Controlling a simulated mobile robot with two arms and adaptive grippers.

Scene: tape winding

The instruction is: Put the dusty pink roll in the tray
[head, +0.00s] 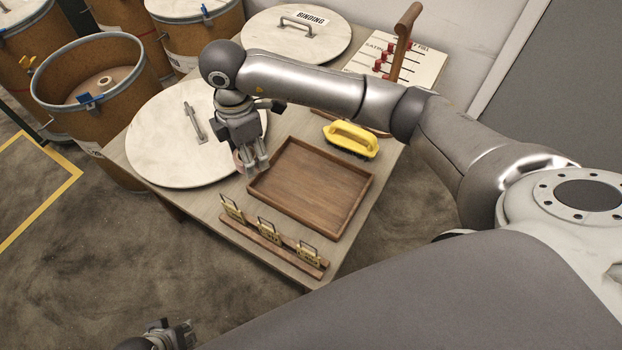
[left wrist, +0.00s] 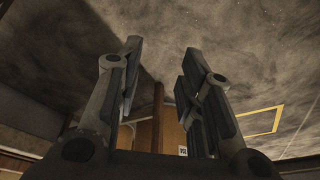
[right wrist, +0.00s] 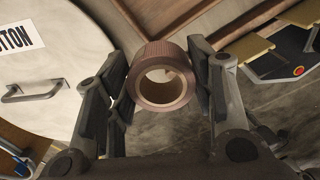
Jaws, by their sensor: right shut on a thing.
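The dusty pink roll (right wrist: 141,60) sits between the fingers of my right gripper (right wrist: 160,75) in the right wrist view, with its round opening facing the camera. In the head view a small pinkish edge of the roll (head: 239,162) shows beside my right gripper (head: 255,170); the fingers hide the rest. My right gripper is shut on the roll, at the left corner of the wooden tray (head: 352,203). The tray is empty. My left gripper (head: 172,335) is low at the bottom of the head view, away from the table. Its fingers are apart and empty in the left wrist view (left wrist: 162,50).
A round lid (head: 165,150) lies left of the tray, another lid (head: 290,50) at the back. A yellow brush (head: 351,139) lies behind the tray. A wooden rack with small labelled frames (head: 265,243) stands along its front. Brown drums (head: 120,125) stand left of the table.

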